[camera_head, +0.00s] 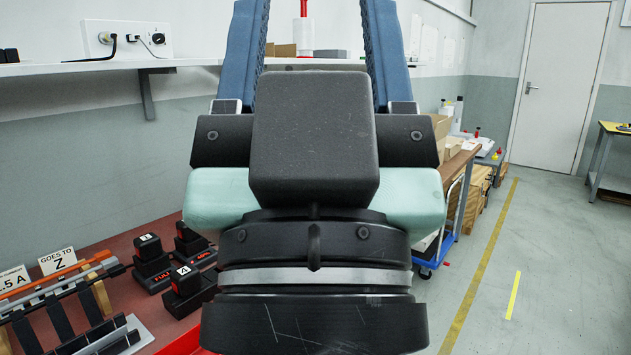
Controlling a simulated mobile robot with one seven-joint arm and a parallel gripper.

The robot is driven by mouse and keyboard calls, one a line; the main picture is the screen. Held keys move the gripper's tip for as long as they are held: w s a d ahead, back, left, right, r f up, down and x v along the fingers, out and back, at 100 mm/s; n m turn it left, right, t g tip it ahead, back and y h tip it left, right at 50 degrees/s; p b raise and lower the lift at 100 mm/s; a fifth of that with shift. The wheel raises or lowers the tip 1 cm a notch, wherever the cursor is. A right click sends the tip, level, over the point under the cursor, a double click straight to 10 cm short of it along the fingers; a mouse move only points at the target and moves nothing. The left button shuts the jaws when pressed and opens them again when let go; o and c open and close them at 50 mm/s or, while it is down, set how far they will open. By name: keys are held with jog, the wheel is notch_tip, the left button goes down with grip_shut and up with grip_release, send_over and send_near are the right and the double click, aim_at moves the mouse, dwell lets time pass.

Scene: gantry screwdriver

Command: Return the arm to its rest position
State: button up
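My gripper (312,30) fills the middle of the head view, close to the camera and seen from behind its dark body. Its two blue fingers point up and stand wide apart. Their tips run past the top edge of the picture. I see nothing gripped between them; the shelf and wall show through the gap. My wrist hides the middle of the scene.
A wall shelf (105,66) runs above. A blue trolley (440,250) stands right; open floor (550,260) lies beyond.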

notch_tip(320, 180, up, 28)
jog(key=p, duration=2.5)
jog(key=shift+w+f, duration=0.1)
